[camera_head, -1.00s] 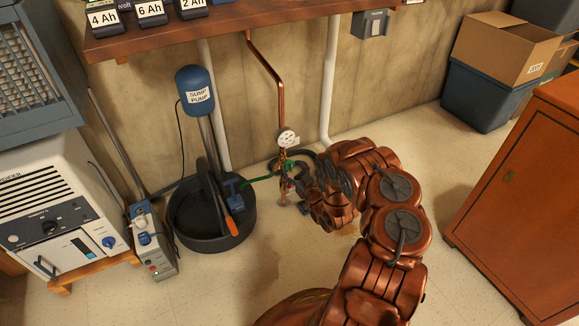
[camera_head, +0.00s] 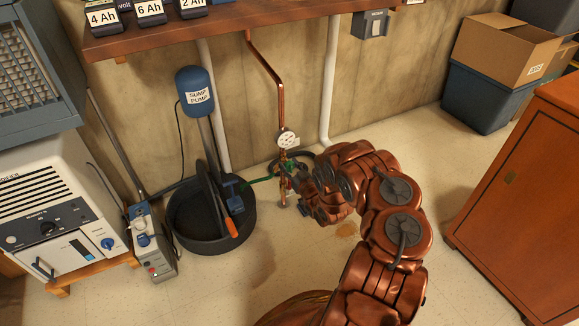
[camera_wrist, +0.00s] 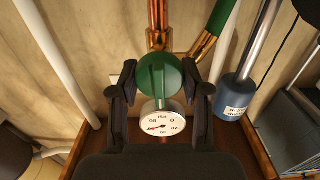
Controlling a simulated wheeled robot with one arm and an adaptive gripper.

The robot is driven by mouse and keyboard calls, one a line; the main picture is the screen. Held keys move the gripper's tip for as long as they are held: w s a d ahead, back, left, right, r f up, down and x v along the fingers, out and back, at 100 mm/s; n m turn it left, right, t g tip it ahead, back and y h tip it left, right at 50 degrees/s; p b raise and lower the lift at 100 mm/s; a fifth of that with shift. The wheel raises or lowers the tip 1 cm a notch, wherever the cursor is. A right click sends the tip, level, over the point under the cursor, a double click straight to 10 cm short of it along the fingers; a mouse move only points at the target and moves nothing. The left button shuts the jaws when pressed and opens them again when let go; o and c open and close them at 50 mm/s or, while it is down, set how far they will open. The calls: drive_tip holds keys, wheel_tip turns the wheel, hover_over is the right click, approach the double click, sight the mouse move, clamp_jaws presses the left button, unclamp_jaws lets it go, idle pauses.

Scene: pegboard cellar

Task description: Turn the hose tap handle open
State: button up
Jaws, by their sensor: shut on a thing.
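The green tap handle (camera_wrist: 158,78) shows in the wrist view between my gripper's two dark fingers (camera_wrist: 159,70). My gripper is shut on it. The copper pipe (camera_wrist: 158,25) runs just beyond the handle, with a green hose (camera_wrist: 222,15) branching off at the right. A round white gauge (camera_wrist: 163,117) sits close to the handle in the wrist view. In the head view the gauge (camera_head: 287,139) is on the copper pipe (camera_head: 281,98), and my wrist mostly hides the handle below it.
A black sump tub (camera_head: 212,236) with a blue sump pump (camera_head: 195,90) stands left of the pipe. A wooden shelf (camera_head: 230,25) hangs above. An orange cabinet (camera_head: 520,190) stands at right. Open floor lies between the tub and my arm.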

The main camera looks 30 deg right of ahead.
drive_tip(key=shift+c, duration=1.3)
